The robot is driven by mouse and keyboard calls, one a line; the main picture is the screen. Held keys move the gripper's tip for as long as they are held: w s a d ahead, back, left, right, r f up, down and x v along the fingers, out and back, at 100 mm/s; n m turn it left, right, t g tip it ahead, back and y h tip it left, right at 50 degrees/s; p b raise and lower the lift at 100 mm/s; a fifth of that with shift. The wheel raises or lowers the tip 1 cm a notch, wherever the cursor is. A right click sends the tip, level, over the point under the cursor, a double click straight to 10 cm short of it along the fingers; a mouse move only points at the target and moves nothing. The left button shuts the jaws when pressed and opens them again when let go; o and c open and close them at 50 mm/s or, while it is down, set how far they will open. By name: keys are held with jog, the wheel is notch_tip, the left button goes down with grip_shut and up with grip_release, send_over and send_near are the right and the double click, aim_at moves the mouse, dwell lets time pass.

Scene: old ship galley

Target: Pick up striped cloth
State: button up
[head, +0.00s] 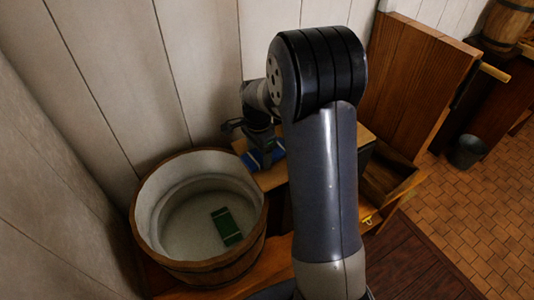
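A green cloth with pale stripes (227,226) lies flat on the floor of a round wooden tub (257,207) with a white inside. A blue thing with a pale band (250,160), perhaps another striped cloth, is on a wooden ledge behind and right of the tub. My gripper (265,158) points down right at this blue thing and overlaps it in the view. The fingertips are small and dark, so I cannot tell whether they are closed on it. My own arm hides part of the ledge and what lies behind it.
A plank wall (120,80) stands close behind the tub. To the right are an upright wooden panel (415,75) and an open wooden box or drawer (385,183). A grey bucket (467,152) and a barrel (507,22) are farther off. The tiled floor (470,215) between is clear.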

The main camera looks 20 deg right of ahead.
jog(key=c, duration=0.7)
jog(key=shift+r, duration=0.1)
